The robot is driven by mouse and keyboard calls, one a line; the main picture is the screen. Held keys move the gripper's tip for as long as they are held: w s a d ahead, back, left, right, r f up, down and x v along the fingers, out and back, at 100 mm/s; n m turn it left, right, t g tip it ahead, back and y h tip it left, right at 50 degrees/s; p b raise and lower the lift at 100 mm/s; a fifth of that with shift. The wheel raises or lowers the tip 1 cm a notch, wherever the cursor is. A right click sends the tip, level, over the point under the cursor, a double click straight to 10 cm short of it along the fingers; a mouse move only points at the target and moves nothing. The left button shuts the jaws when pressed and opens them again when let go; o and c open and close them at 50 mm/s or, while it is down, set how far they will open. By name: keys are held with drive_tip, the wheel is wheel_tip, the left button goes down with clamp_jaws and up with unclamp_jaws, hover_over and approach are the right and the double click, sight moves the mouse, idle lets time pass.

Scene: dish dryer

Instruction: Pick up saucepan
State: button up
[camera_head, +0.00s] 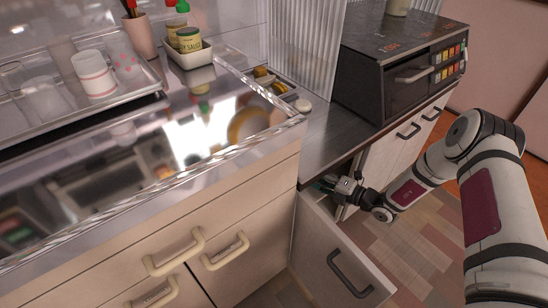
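No saucepan can be made out in this view. My gripper (328,184) is at the mouth of the opening under the dark lower counter, just above the open cabinet door (325,248). Its fingertips are small, dark and partly lost in the shadow by the counter edge. I cannot tell whether they are apart, or whether they hold anything. The inside of the cabinet is mostly hidden by the door, the counter and my wrist.
The dark counter (325,140) overhangs my gripper. A black appliance (395,65) stands on it. Closed beige drawers (236,218) with handles are at the left. A glossy raised counter (150,145) holds a tray of cups (95,75). Open floor (425,235) lies below my arm.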

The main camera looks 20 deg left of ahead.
drive_tip(key=b+x, duration=0.2)
drive_tip(key=x, duration=0.2)
drive_tip(key=shift+w+a+f, duration=0.1)
drive_tip(key=shift+a+f, duration=0.05)
drive_tip(key=shift+a, duration=0.05)
drive_tip(key=shift+w+a+b, duration=0.25)
drive_tip(key=shift+a+b, duration=0.05)
drive_tip(key=shift+a, duration=0.15)
clamp_jaws()
